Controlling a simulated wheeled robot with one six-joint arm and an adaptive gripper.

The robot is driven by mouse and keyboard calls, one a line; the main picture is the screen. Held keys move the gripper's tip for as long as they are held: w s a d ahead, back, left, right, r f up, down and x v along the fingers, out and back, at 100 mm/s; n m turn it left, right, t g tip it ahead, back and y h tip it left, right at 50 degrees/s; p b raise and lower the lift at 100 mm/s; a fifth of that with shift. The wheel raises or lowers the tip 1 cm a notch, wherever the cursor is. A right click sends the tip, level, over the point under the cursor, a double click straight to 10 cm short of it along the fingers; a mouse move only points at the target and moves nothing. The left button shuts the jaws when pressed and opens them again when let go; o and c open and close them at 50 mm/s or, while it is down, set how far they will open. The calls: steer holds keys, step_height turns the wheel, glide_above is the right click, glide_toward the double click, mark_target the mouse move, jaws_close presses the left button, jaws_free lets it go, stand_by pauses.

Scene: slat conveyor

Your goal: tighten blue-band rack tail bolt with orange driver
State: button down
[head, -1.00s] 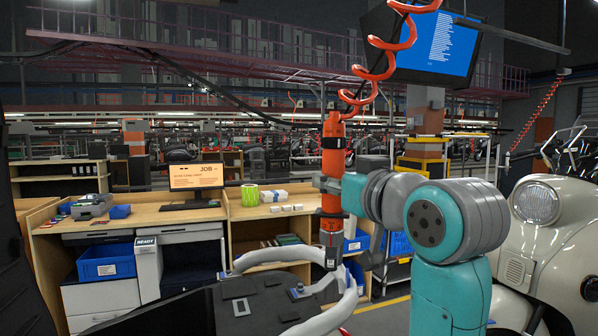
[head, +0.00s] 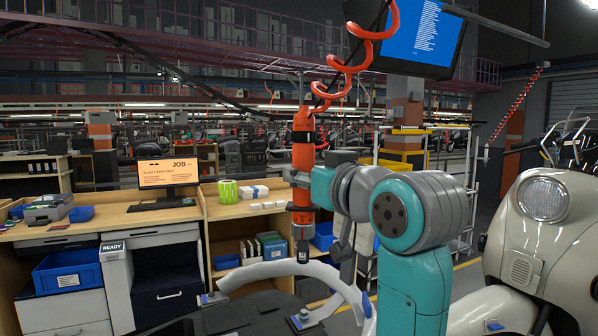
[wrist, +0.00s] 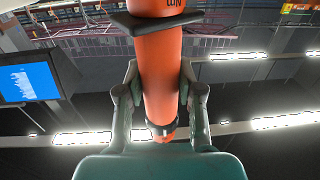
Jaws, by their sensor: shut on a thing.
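The orange driver (head: 303,150) hangs upright below a red coiled cord, with a dark nose at its lower end. My gripper (head: 301,180) is shut around its body from the right. In the wrist view the driver (wrist: 162,70) runs between the two fingers of my gripper (wrist: 160,100). A pale curved tube rack (head: 270,270) lies low in the head view, with small blue parts at its feet. The driver's tip appears just above or in front of the tube; I cannot tell whether they touch. I cannot make out the tail bolt.
A cream scooter body (head: 545,250) stands close on the right. A wooden workbench (head: 150,218) with a monitor (head: 168,173) and blue bins (head: 68,270) is on the left behind. A hanging screen (head: 420,38) is overhead.

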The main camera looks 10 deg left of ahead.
mark_target(309, 230)
steer(key=shift+f, duration=4.5)
